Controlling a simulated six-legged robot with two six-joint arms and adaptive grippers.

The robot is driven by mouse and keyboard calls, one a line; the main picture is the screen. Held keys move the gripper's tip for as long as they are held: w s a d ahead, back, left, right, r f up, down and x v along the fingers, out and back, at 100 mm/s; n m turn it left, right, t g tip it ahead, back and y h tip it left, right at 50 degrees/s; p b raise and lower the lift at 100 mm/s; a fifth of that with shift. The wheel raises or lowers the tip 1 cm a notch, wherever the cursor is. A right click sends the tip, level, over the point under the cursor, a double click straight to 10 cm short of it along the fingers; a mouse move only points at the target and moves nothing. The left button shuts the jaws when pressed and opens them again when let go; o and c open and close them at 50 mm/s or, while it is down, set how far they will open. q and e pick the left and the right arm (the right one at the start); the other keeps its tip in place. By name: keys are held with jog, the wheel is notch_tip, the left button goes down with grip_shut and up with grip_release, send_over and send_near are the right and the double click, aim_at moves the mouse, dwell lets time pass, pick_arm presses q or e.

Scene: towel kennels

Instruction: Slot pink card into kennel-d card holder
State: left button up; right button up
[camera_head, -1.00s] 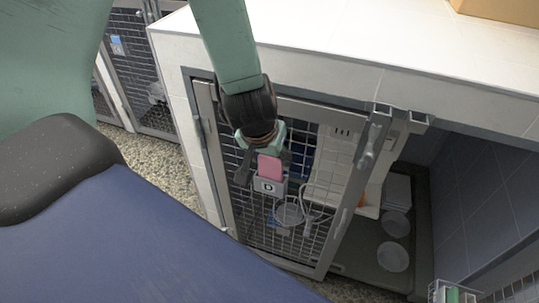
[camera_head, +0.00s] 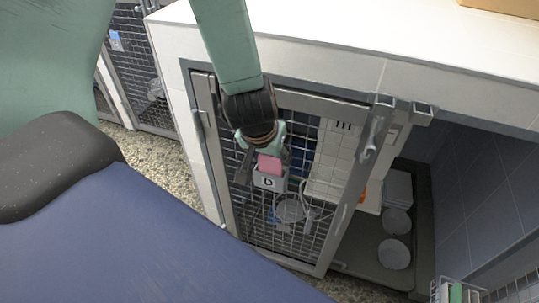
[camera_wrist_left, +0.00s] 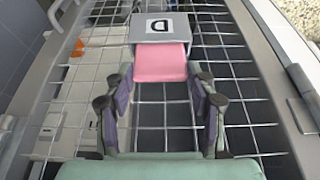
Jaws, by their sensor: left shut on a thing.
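The pink card (camera_head: 269,164) stands in front of the mesh door of kennel D, its lower part inside the grey card holder (camera_head: 267,181) marked "D". In the left wrist view the pink card (camera_wrist_left: 160,62) runs straight into the mouth of the holder (camera_wrist_left: 163,34), with a broad strip of it still showing. My left gripper (camera_head: 265,150) is shut on the card, its fingers on either side of the card's outer end, as the left wrist view (camera_wrist_left: 160,78) also shows. My right gripper is in neither view.
The mesh door (camera_head: 325,190) lies close behind the holder, its metal frame around it. A white counter top (camera_head: 330,45) runs above. To the right is an open kennel with round bowls (camera_head: 394,254). Another mesh door (camera_head: 135,70) stands at the left.

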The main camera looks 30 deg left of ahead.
pick_arm(q)
jog(key=o, duration=1.1)
jog(key=shift+v, duration=3.8)
jog(key=shift+f, duration=0.15)
jog(key=shift+x, duration=3.65)
jog(key=shift+r, duration=0.2)
